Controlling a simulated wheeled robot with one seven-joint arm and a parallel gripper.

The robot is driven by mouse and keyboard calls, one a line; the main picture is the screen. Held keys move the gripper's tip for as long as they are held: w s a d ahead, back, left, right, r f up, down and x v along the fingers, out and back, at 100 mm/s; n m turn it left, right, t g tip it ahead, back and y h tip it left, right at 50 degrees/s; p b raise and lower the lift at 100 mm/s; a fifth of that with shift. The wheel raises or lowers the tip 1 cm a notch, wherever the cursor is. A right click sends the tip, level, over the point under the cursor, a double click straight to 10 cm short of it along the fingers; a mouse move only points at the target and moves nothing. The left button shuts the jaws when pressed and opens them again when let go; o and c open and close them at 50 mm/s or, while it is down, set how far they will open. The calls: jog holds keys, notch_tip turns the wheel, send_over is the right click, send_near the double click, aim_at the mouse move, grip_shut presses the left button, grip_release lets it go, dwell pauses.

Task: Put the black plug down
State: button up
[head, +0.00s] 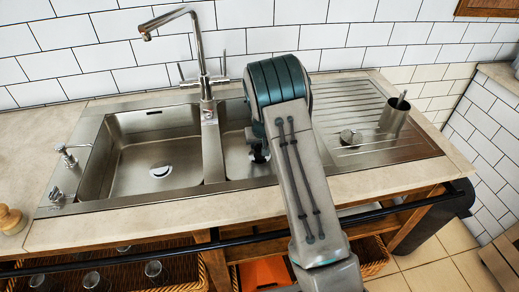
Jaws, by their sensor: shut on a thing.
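My arm stands in front of the middle of the sink and hides most of my gripper. A small dark part of my gripper (259,155) shows at the arm's left edge, low over the small middle basin (235,160). It is shut, with the black plug between its fingers as far as I can tell. The plug itself is not clearly seen behind the arm. I cannot tell whether it touches the basin floor.
The large left basin (130,150) is empty. A tall faucet (203,60) stands behind the basins.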

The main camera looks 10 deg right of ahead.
aim_at(260, 149)
notch_tip(260, 149, down, 3)
jog(key=shift+r, duration=0.1)
jog(key=shift+f+b, duration=0.5)
jog(key=shift+b, duration=0.05)
